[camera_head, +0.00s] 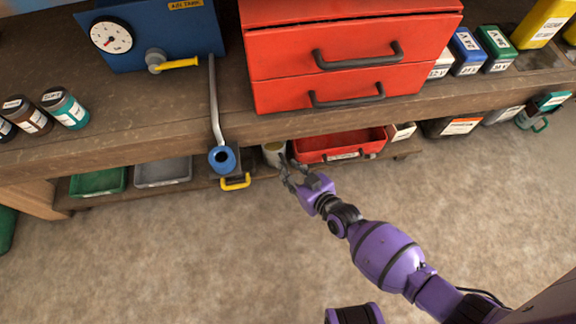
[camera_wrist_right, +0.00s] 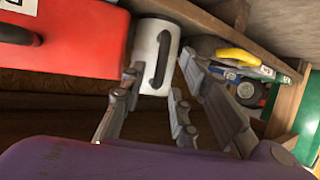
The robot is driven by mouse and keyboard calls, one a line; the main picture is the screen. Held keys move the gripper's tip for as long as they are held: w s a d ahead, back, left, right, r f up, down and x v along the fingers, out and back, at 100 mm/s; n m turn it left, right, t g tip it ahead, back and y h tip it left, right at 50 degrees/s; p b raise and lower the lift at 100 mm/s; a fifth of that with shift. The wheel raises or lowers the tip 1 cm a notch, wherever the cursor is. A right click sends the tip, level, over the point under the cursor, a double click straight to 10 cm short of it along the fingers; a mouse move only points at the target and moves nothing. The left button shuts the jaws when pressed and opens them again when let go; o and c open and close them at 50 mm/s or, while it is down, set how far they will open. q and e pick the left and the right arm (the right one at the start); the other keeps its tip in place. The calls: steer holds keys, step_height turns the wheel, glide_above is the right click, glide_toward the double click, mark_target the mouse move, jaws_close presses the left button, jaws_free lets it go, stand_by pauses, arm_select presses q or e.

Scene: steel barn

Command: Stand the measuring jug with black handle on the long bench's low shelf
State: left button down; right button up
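The measuring jug (camera_head: 273,153) is pale and stands on the long bench's low shelf (camera_head: 203,184), under the worktop's front edge, left of a red open tray. In the right wrist view the jug (camera_wrist_right: 152,38) shows its black handle facing the camera. My right gripper (camera_head: 290,173) is at the shelf's front, close to the jug. In the wrist view its fingers (camera_wrist_right: 160,85) are spread, with tips near the jug's lower sides; I cannot tell whether they touch it. My left gripper is not in view.
The red open tray (camera_head: 323,145) is right of the jug. A dark item with a yellow handle (camera_head: 235,182) and a grey tray (camera_head: 163,172) are left of it. A blue-ended lever (camera_head: 221,158) hangs before the bench. A red drawer cabinet (camera_head: 345,50) stands on the worktop. The floor is clear.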

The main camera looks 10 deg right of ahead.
steer(key=p+v, duration=0.3)
steer(key=v, duration=0.7)
steer(key=shift+s+r+p, duration=0.15)
steer(key=shift+p, duration=0.2)
steer(key=shift+d, duration=0.1)
